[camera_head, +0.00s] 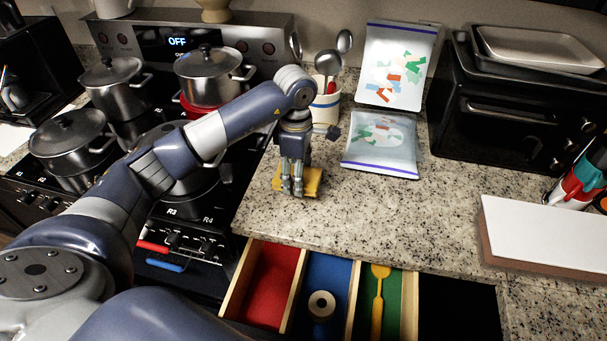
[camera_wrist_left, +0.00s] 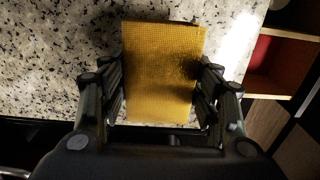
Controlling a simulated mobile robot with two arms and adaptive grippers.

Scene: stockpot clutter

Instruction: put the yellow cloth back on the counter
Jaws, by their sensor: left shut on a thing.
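The yellow cloth (camera_head: 312,184) is at the left part of the granite counter (camera_head: 260,214), close to the stove. My left gripper (camera_head: 292,190) points down over it. In the left wrist view the cloth (camera_wrist_left: 162,72) is a flat textured rectangle between the two fingers of the gripper (camera_wrist_left: 163,95), with the counter behind it. The gripper is shut on the cloth. I cannot tell whether the cloth touches the counter or hangs just above it. My right gripper is not in view.
An open drawer (camera_head: 298,282) with red, blue and green compartments lies below the counter edge. A utensil crock (camera_head: 325,108) and clear bags (camera_head: 380,143) stand behind the gripper. Stove pots (camera_head: 72,140) are left, a black oven (camera_head: 505,110) and white board (camera_head: 545,235) right. Mid-counter is clear.

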